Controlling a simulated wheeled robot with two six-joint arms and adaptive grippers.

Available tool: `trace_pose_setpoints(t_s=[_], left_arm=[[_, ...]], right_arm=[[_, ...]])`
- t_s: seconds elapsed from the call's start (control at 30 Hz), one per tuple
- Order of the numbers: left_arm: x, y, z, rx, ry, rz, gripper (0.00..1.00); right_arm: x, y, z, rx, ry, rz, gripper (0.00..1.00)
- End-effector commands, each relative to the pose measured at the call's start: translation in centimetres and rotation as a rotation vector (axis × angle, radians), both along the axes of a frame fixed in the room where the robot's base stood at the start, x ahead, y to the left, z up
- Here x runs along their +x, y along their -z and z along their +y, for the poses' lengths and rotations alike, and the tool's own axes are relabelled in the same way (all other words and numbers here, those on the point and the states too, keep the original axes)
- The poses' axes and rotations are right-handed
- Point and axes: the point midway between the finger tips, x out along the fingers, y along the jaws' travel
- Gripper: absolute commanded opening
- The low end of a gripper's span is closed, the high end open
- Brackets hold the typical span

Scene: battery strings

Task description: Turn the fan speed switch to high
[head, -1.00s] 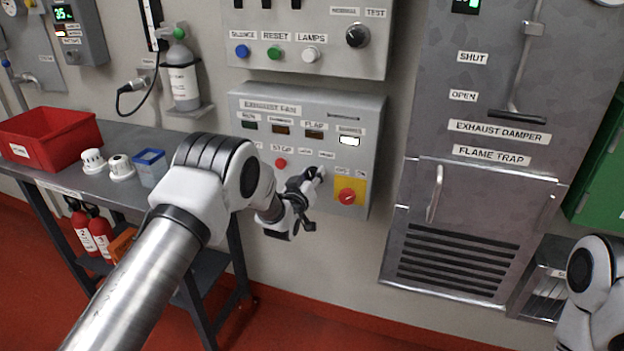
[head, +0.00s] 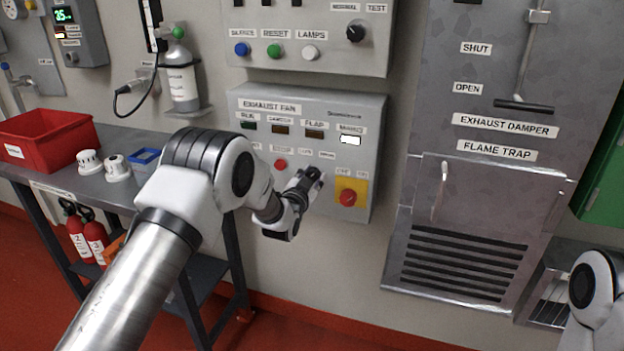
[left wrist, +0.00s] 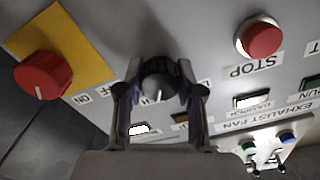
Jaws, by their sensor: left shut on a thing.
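The fan speed switch is a black knob (left wrist: 160,80) with a white pointer mark, seen upside down in the left wrist view. My left gripper (left wrist: 158,88) is shut on this knob, with one finger on each side. In the head view my left gripper (head: 308,184) is at the lower middle of the exhaust fan panel (head: 232,108) and hides the knob. The labels around the knob are partly covered, so I cannot read its setting. My right gripper is out of view.
A red rotary switch on a yellow plate (head: 350,186) is close to the right of my left gripper. A red stop button (head: 280,164) is to its left. The damper handle (head: 522,105) hangs farther right. A bench with a red bin (head: 45,140) stands at left.

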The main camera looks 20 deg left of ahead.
Motion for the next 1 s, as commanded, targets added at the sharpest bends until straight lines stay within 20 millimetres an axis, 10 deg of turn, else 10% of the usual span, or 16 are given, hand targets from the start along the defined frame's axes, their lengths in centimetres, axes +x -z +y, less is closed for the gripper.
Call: trace_pose_setpoints(t_s=[0.57,0.6,0.63,1.0], left_arm=[[0.02,-0.10,-0.02,0.036,0.001,-0.003,0.02],[0.02,-0.09,-0.02,0.036,0.001,-0.003,0.51],[0.02,-0.09,-0.02,0.036,0.001,-0.003,0.61],[-0.33,0.00,0.00,0.035,0.000,-0.001,0.62]], right_arm=[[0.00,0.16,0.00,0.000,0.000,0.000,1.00],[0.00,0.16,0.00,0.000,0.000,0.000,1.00],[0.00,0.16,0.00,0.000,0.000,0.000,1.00],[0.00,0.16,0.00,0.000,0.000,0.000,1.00]])
